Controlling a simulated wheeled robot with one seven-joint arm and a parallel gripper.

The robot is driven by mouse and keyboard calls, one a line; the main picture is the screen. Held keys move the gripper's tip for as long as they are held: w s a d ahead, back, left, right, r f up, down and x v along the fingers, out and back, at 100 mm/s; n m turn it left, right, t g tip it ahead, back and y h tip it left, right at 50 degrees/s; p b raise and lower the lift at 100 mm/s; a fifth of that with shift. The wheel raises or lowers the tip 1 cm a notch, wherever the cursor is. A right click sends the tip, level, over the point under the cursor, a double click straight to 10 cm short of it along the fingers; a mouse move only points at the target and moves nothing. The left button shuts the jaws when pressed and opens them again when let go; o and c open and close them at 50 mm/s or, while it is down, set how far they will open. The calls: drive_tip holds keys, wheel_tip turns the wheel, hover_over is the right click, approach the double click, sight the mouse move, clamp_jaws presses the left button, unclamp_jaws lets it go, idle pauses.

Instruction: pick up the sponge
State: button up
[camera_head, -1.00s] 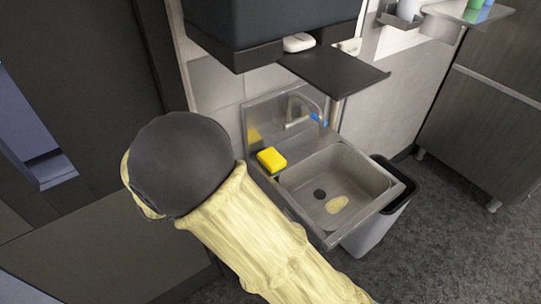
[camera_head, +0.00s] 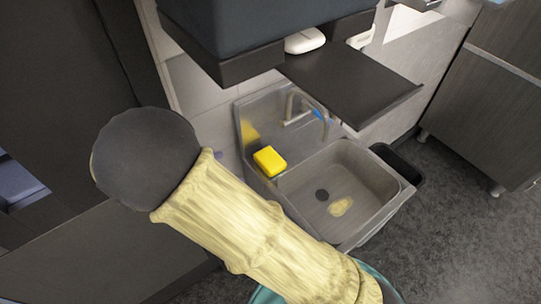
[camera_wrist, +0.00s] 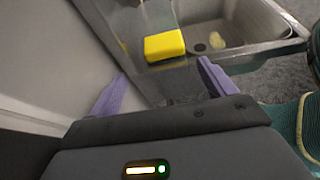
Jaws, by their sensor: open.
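A yellow sponge (camera_head: 269,161) lies on the left ledge of the metal sink (camera_head: 365,210), beside the basin. In the wrist view the sponge (camera_wrist: 164,45) sits ahead of my gripper (camera_wrist: 160,85), about midway between its two purple fingers. The fingers are spread apart with nothing between them, and the sponge is beyond their tips. My gripper itself does not show in the head view, where only my arm is seen left of and in front of the sink.
A faucet (camera_head: 306,110) rises behind the basin. A dark shelf (camera_head: 350,82) with a white object (camera_head: 305,40) on it juts out above the sink. A black bin (camera_head: 397,163) stands to the right. A pale yellow patch (camera_head: 341,206) lies in the basin.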

sight(268, 160)
drive_tip(key=x, duration=1.1)
drive_tip(key=shift+s+d, duration=0.15)
drive_tip(key=shift+s, duration=0.05)
drive_tip(key=x, duration=0.6)
drive_tip(key=shift+w, duration=0.1)
drive_tip(key=shift+s, duration=0.2)
drive_tip(key=shift+c, duration=0.4)
drive_tip(key=c, duration=0.5)
drive_tip(key=shift+c, duration=0.2)
